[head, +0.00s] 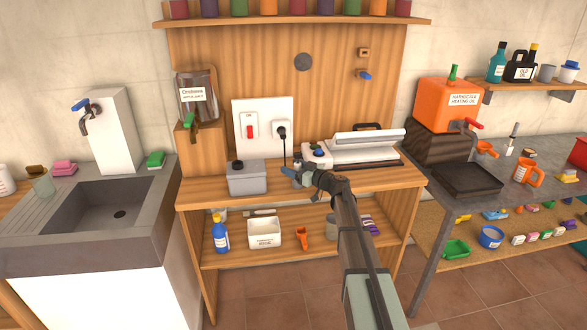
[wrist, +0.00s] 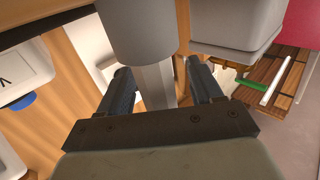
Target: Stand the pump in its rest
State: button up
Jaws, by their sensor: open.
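A grey cylinder with a narrower faceted stem (wrist: 155,85), which looks like the pump, shows in the wrist view. Its stem lies between the two fingers of my gripper (wrist: 160,92). The fingers are apart, with a gap visible beside the stem. In the head view my gripper (head: 299,172) is above the middle of the wooden bench, just right of the grey tank (head: 247,181). The pump is mostly hidden there by my gripper and arm. I cannot tell which thing is its rest.
A white machine (head: 355,150) with a blue knob stands close on the right of my gripper. A wall socket with a black plug (head: 280,131) is behind. The shelf below holds a blue bottle (head: 220,236) and a white bin (head: 264,235). The bench front left (head: 215,200) is clear.

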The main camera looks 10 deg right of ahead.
jog(key=v, duration=1.3)
jog(key=shift+s+d, duration=0.25)
jog(key=shift+s, duration=0.05)
